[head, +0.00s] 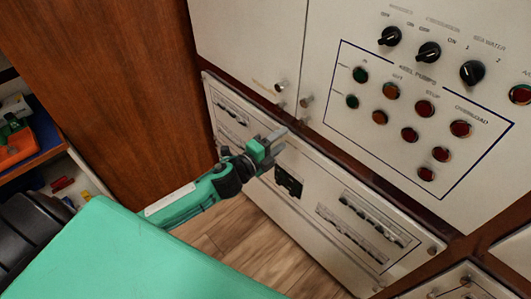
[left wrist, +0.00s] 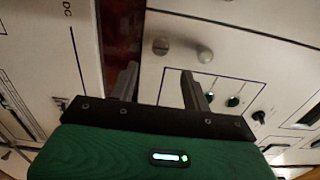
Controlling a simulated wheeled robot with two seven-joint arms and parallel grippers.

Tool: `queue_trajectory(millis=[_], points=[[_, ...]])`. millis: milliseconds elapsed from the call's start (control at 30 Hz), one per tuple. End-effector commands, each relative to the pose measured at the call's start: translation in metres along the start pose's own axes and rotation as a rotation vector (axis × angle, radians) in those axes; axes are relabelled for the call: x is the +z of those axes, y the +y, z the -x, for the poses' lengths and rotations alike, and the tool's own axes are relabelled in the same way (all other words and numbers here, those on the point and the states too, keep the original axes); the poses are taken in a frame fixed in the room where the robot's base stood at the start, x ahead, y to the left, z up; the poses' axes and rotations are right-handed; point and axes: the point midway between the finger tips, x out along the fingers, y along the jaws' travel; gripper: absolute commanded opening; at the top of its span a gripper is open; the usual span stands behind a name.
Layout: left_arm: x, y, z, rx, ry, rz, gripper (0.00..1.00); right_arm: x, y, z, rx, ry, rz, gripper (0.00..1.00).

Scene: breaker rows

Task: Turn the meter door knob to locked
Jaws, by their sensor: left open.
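Two small silver knobs sit at the lower edges of the upper white doors in the head view: a left knob (head: 279,86) beside a faint label, and a right knob (head: 306,101) across the seam. I cannot read which one is the meter door knob, nor how it is turned. My left gripper (head: 274,141) is open and empty, below the knobs and in front of the lower breaker panel (head: 325,185). In the left wrist view, its fingers (left wrist: 160,82) stand apart, with two round knobs (left wrist: 205,55) beyond their tips. My right gripper is not in view.
The right door carries black rotary switches (head: 428,51) and a blue-outlined group of coloured buttons (head: 391,90). A wooden panel (head: 110,70) stands at the left, beside shelves with an orange bin (head: 18,146). Wooden floor (head: 245,245) shows below.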

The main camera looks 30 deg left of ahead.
Motion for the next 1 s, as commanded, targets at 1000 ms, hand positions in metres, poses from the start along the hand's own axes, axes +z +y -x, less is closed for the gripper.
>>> queue_trajectory(millis=[1000], points=[[0.0,0.0,0.056,0.0,0.0,0.0,0.48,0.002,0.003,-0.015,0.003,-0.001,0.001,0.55]])
